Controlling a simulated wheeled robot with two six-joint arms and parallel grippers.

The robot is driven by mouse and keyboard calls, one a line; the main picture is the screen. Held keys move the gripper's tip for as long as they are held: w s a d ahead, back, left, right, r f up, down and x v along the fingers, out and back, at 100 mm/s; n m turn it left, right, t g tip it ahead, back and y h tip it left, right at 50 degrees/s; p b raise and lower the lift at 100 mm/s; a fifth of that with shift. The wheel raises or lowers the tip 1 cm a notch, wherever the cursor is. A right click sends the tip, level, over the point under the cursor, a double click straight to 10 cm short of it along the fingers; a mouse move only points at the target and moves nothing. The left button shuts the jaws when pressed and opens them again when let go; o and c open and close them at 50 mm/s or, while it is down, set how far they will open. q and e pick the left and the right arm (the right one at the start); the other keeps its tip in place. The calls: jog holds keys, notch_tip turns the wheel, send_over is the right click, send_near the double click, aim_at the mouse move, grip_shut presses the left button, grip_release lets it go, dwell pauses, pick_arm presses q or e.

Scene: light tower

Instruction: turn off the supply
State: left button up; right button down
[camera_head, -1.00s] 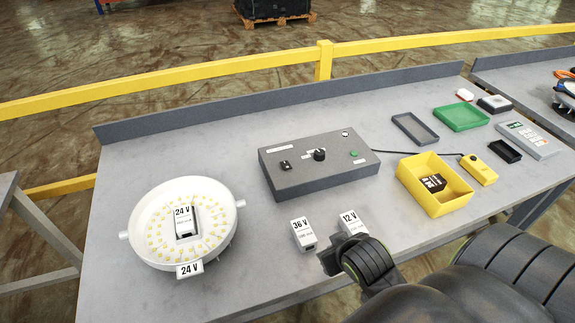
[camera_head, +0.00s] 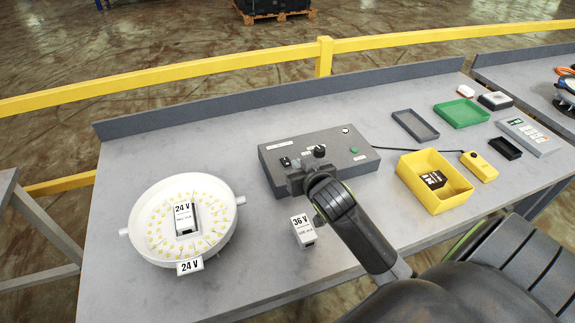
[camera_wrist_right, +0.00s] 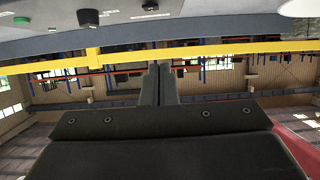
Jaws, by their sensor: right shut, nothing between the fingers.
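The supply is a dark grey box (camera_head: 345,168) in the middle of the table in the head view. Its top has a black rocker switch (camera_head: 285,162) at the left, a black knob (camera_head: 319,151) and a green button (camera_head: 354,150). My right gripper (camera_head: 292,173) is over the front left part of the box, close to the switch; I cannot tell whether it touches. In the right wrist view its fingers (camera_wrist_right: 160,85) are together and empty. That view also shows the knob (camera_wrist_right: 88,17) and the green button (camera_wrist_right: 20,20). My left gripper is out of view.
A round white lamp (camera_head: 135,215) with a 24 V module (camera_head: 184,219) stands at the left. A 36 V module (camera_head: 303,230) is in front of the supply; my right arm is beside it. A yellow bin (camera_head: 448,203) and a yellow hand unit (camera_head: 480,167) are at the right.

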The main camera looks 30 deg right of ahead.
jog(key=p, duration=0.2)
send_over(288, 165)
jog(key=s+a, duration=0.1)
jog(key=f, duration=0.3)
jog(key=shift+s+a+f, duration=0.2)
jog(key=shift+f, duration=0.15)
jog(key=shift+s+f, duration=0.2)
jog(key=shift+f, duration=1.05)
jog(key=shift+s+a+f, duration=0.1)
jog(key=shift+s+f, duration=0.1)
jog(key=shift+f, duration=0.55)
jog(key=shift+f, duration=0.1)
jog(key=shift+s+f, duration=0.15)
jog(key=shift+f, duration=0.35)
jog(key=shift+r, duration=0.1)
jog(key=shift+r+p, duration=0.8)
jog(key=shift+r, duration=0.05)
